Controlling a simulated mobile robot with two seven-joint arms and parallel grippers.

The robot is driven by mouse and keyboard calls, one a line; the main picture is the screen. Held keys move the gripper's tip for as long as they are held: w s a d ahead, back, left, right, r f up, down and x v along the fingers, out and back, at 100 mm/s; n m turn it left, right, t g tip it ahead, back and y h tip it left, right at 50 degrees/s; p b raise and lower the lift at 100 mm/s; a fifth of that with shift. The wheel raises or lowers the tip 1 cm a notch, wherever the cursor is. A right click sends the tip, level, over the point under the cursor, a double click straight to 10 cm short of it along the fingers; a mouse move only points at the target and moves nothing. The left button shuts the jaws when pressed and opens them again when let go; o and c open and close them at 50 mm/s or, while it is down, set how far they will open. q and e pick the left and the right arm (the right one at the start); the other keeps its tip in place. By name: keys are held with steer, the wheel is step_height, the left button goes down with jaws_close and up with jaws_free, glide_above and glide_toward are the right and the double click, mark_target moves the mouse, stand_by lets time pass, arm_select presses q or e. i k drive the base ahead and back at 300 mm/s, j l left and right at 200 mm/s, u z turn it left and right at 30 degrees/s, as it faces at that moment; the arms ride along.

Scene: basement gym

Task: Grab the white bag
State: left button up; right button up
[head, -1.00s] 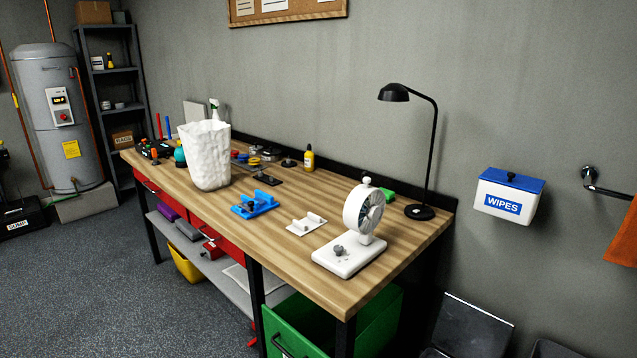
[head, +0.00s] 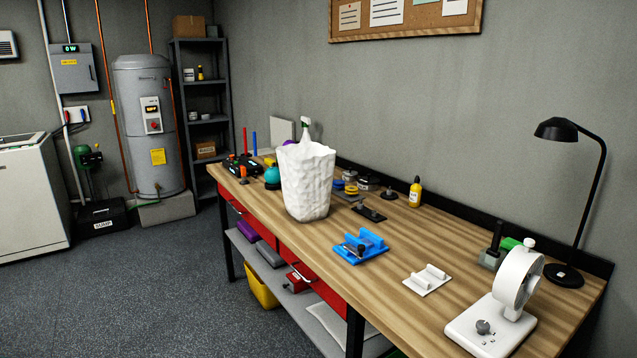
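The white bag (head: 307,182) stands upright on the wooden workbench (head: 330,238), near its front edge, left of the middle of the bench. Its surface is crumpled and its top edge is uneven. The top of a spray bottle (head: 305,127) shows just above its rim; I cannot tell whether the bottle is inside or behind it. Neither of my grippers is in the head view.
A blue fixture (head: 361,248) and a small white fixture (head: 427,280) lie right of the bag. A white fan (head: 517,280) and a black lamp (head: 565,275) stand at the right end. A teal object (head: 272,177) is close left of the bag. Floor in front is clear.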

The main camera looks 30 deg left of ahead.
mark_target(307, 169)
steer(key=i+j+z, duration=0.2)
steer(key=j+z, duration=0.15)
steer(key=j, duration=0.7)
steer(key=j+z, duration=0.4)
steer(key=j, duration=0.65)
steer(key=j+z, duration=0.35)
steer(key=j, duration=0.75)
